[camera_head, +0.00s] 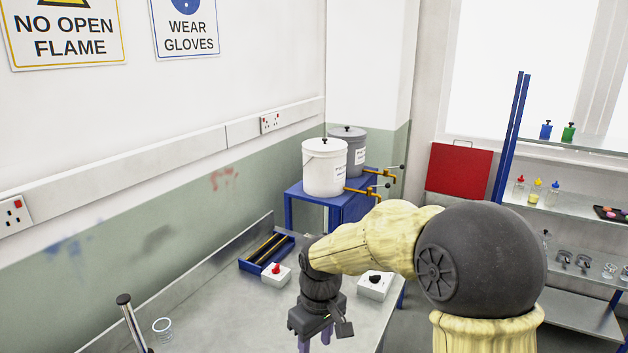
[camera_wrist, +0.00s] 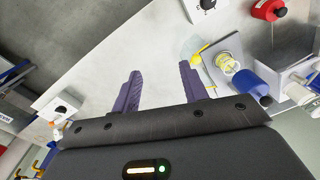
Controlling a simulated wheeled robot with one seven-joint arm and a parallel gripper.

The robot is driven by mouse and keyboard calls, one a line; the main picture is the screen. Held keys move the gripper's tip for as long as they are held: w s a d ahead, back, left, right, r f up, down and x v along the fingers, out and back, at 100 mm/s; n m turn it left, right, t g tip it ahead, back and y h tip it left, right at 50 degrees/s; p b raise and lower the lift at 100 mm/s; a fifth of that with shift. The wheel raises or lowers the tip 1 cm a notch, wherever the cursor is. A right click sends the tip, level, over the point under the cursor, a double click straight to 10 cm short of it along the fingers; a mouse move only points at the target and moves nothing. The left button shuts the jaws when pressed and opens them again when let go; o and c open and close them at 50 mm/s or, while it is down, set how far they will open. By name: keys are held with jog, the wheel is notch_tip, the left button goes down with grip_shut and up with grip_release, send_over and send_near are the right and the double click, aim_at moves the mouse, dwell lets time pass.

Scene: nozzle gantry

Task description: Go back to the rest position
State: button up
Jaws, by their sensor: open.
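My gripper (camera_head: 316,340) hangs at the end of my arm over the grey workbench (camera_head: 230,315) in the head view, with its fingertips cut off by the bottom edge. In the wrist view my gripper (camera_wrist: 160,85) shows two purple fingers spread apart with nothing between them. It is open and empty. The bare bench top (camera_wrist: 140,55) lies beyond the fingers. I cannot tell exactly how high the fingers are above it.
A blue tray (camera_head: 262,257), a white box with a red button (camera_head: 276,272) and a white box with a black knob (camera_head: 375,285) stand on the bench. A glass beaker (camera_head: 163,328) is at left. Two drums, white (camera_head: 324,170) and grey (camera_head: 355,146), stand on a blue stand behind.

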jog(key=s+d+f+m+t, duration=0.2)
jog(key=s+d+m, duration=0.6)
jog(key=s+d, duration=0.3)
jog(key=d, duration=0.4)
jog(key=shift+f+t+h, duration=0.3)
jog(key=shift+t, duration=0.1)
jog(key=shift+d, duration=0.1)
jog(key=shift+c, duration=0.8)
